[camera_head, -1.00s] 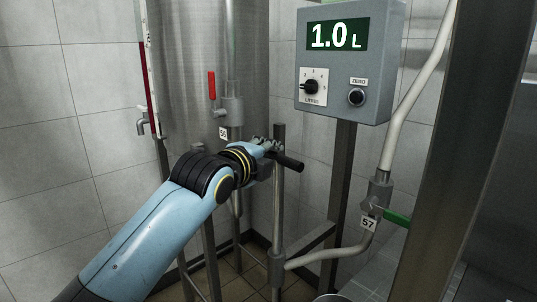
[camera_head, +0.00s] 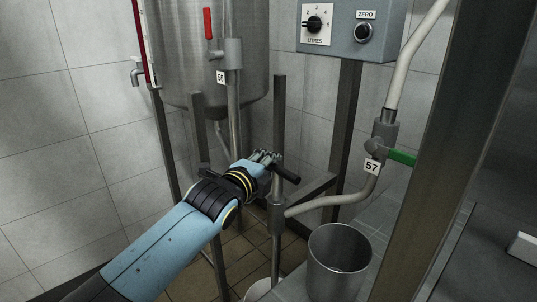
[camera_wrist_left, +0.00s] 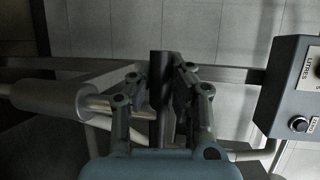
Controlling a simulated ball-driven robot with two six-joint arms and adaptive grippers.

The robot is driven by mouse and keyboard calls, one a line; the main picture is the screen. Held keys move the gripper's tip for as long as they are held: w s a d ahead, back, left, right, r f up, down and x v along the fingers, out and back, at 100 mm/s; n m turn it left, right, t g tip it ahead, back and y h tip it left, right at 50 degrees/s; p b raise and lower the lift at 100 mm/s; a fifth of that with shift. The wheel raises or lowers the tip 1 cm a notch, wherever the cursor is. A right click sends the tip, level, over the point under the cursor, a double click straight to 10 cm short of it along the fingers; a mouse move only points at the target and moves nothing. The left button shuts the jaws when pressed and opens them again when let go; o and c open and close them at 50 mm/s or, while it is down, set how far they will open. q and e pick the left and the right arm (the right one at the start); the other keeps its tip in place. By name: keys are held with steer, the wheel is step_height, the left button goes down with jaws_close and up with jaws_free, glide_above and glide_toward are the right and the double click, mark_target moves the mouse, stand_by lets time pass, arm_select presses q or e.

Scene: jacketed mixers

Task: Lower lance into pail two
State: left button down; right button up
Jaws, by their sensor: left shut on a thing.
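The lance is a thin upright metal tube with a black crossbar handle (camera_head: 286,173) at its top. My left gripper (camera_head: 268,160) is shut on that handle; in the left wrist view the dark handle (camera_wrist_left: 160,78) stands between the fingers. The handle is a short way above a grey sleeve (camera_head: 277,214), and a tube (camera_head: 276,255) shows below the sleeve. A metal pail (camera_head: 338,262) stands open to the right. A pale pail (camera_head: 258,291) shows partly at the bottom edge, near the tube's lower end. I see no number on either pail. The tube's tip is hidden.
A bent pipe (camera_head: 335,201) runs from the sleeve to valve 57 (camera_head: 372,167), with its green lever (camera_head: 402,157). A steel post (camera_head: 460,130) stands at right; the control box (camera_head: 350,30) hangs above.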

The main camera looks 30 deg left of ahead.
arm_select(q)
steer(key=shift+s+f, duration=0.15)
steer(key=shift+f, duration=0.35)
steer(key=c, duration=1.2)
jaws_free()
steer(key=shift+r, duration=0.2)
steer(key=s+r, duration=0.2)
steer(key=s, duration=0.9)
steer(key=shift+s+d, duration=0.3)
steer(key=shift+d, duration=0.1)
